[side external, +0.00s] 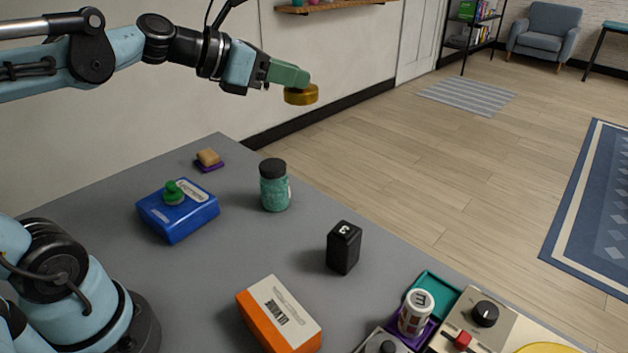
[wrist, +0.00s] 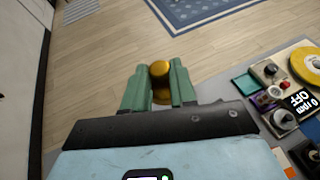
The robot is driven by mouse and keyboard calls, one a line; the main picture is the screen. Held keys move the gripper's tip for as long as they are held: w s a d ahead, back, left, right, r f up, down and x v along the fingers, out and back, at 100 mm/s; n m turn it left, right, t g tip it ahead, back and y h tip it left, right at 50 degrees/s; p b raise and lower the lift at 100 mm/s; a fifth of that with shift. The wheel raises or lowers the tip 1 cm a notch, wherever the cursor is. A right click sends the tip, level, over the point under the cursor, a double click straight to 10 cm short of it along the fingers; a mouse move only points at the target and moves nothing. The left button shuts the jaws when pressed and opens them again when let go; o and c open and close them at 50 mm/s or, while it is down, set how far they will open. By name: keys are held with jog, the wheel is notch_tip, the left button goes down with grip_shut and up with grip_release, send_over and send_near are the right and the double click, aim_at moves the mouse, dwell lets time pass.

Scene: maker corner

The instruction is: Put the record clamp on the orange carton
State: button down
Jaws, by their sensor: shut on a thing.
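The record clamp, a round gold-coloured piece (side external: 301,95), is held between the green fingers of my gripper (side external: 296,80), high above the back of the grey table. In the wrist view the clamp (wrist: 160,70) sits between the two fingertips of my gripper (wrist: 159,84), which are shut on it. The orange carton (side external: 262,325) lies on the table at the front, with orange sides and a white top bearing a barcode. Its top looks bare. The clamp is well above and behind the carton, apart from it. A small orange patch shows at the wrist view's lower right edge.
A blue box (side external: 180,220) with a green knobbed piece (side external: 173,191) on top, a teal jar (side external: 274,190) and a black box (side external: 343,250) stand behind the carton. A white canister (side external: 416,312) and a panel with knobs (side external: 490,330) are to its right. Bare table lies between.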

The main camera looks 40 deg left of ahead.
jog(key=w+d+f+m+g+h, duration=0.3)
jog(key=w+d+m+h, duration=0.15)
jog(key=d, duration=0.35)
jog(key=w+d+f+m+g+h, duration=0.25)
jog(key=d+m+g, duration=0.2)
jog(key=d, duration=0.35)
jog(key=s+d+f+m+g+h, duration=0.1)
jog(key=s+d+f+m+g, duration=0.1)
jog(key=d+f+m+g, duration=0.6)
jog(key=d+f+g, duration=0.1)
jog(key=d+f, duration=0.3)
jog(key=shift+h, duration=0.4)
jog(key=shift+w+d+f, duration=0.1)
jog(key=shift+f, duration=0.05)
notch_tip(320, 180, down, 9)
jog(key=shift+f, duration=0.15)
